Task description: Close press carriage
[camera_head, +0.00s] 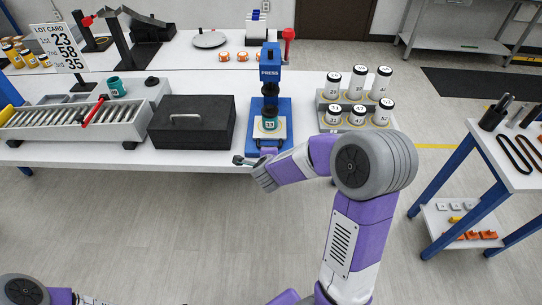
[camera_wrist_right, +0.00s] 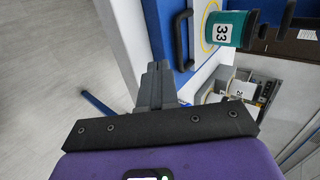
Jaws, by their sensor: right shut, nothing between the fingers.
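The blue press (camera_head: 270,75) stands on the white table with its red-knobbed lever at its right. Its carriage, a pale plate (camera_head: 286,133), sits low at the front and carries a teal container (camera_head: 269,124) marked 33. In the right wrist view the plate has a yellow ring (camera_wrist_right: 206,24), the teal container (camera_wrist_right: 228,30) stands on it, and a black handle (camera_wrist_right: 180,40) is on the carriage front. My right gripper (camera_head: 240,160) is shut and empty at the table's front edge; its fingertips (camera_wrist_right: 158,66) are close to the handle. Contact is unclear. My left gripper is out of view.
A black case (camera_head: 192,122) stands left of the press. A rack (camera_head: 345,128) of several white, black-capped jars stands right. A roller conveyor (camera_head: 75,122) lies farther left. The side table (camera_head: 515,150) is at the right. The floor before the table is open.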

